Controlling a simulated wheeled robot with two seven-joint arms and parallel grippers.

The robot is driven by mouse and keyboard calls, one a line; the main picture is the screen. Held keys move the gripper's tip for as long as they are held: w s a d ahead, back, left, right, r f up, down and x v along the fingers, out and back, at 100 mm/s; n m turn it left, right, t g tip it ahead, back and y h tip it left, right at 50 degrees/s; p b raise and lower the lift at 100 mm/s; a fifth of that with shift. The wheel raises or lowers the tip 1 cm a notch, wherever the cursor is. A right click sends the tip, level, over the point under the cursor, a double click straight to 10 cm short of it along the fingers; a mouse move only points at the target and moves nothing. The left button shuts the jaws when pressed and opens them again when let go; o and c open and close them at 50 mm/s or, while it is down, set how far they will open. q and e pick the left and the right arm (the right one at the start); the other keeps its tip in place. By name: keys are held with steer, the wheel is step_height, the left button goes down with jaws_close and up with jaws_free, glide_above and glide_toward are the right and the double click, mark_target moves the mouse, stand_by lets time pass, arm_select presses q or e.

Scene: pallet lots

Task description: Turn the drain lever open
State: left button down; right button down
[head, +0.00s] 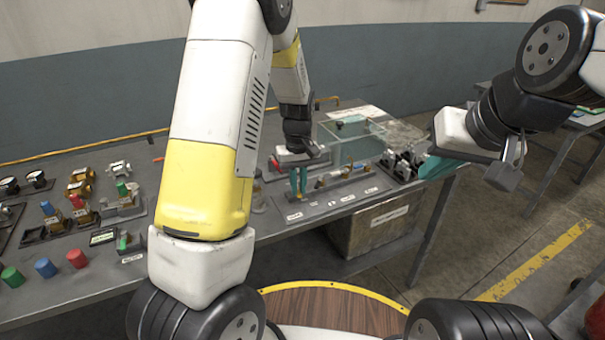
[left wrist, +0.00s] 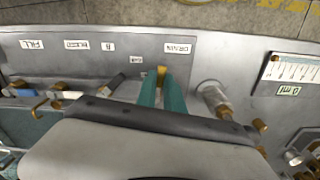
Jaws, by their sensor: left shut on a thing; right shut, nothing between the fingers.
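My left gripper (head: 298,182) reaches down to the valve panel at the far end of the bench. In the left wrist view its teal fingers (left wrist: 161,90) are shut on a small brass-yellow piece, the drain lever (left wrist: 162,71), just beside the DRAIN label (left wrist: 178,48). The fingers hide most of the lever, so its angle is hard to tell. My right gripper (head: 440,168) is shut and empty, off to the right by the bench end.
FILL (left wrist: 32,44) and BLEED (left wrist: 75,44) labels mark neighbouring fittings. A clear tank (head: 350,140) stands behind the panel. Coloured knobs (head: 46,268) and fittings cover the bench's left.

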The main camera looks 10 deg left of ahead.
arm_select(q)
steer(key=shift+w+d+n, duration=0.2)
steer(key=shift+d+n, duration=0.1)
steer(key=shift+n, duration=0.7)
steer(key=c, duration=1.5)
jaws_free()
steer(key=shift+o, duration=0.2)
step_height(320, 180, up, 8)
